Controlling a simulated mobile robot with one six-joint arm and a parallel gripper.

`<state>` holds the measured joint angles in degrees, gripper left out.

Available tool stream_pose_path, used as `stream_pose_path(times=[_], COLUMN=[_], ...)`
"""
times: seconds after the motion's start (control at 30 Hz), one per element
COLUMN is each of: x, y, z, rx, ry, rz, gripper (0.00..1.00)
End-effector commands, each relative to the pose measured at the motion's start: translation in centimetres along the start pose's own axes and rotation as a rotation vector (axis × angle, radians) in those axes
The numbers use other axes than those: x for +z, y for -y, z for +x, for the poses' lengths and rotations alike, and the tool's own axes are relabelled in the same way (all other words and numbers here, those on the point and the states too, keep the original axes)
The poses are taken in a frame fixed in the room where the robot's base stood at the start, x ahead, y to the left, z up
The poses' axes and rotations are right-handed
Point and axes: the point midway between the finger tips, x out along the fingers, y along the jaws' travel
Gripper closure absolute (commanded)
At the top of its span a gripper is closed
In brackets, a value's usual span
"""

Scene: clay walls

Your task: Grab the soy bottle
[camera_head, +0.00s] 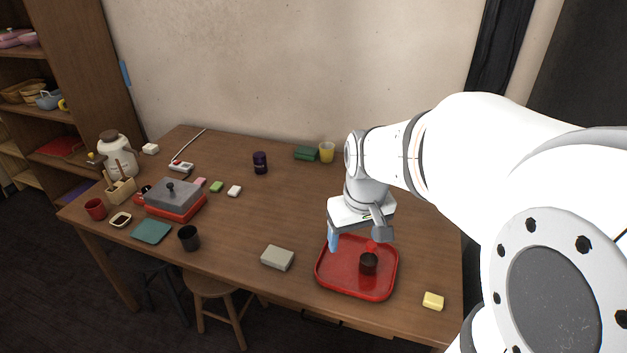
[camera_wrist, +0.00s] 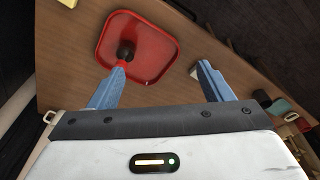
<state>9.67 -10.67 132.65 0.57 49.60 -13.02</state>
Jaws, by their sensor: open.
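The soy bottle (camera_head: 369,264) appears to be the small dark bottle with a red top standing on the red tray (camera_head: 335,280), near the tray's middle. In the wrist view the dark bottle (camera_wrist: 127,51) shows on the tray (camera_wrist: 158,66), beyond the left fingertip. My gripper (camera_head: 354,244) hangs over the back part of the tray in the head view. Its blue fingers (camera_wrist: 163,69) are wide apart with nothing between them. The bottle is not between the fingers, and I cannot tell the exact height gap.
A grey-beige box (camera_head: 277,258) lies left of the tray and a yellow block (camera_head: 433,300) lies right of it, near the table's front edge. A yellow cup (camera_head: 326,152) and a dark purple jar (camera_head: 260,162) stand at the back.

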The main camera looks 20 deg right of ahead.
Motion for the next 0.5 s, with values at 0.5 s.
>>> stream_pose_path(times=[0.5], x=[-8.3], y=[-10.5], z=[13.9], rx=[-0.027], ry=[0.139], rz=[-0.067], gripper=[0.26])
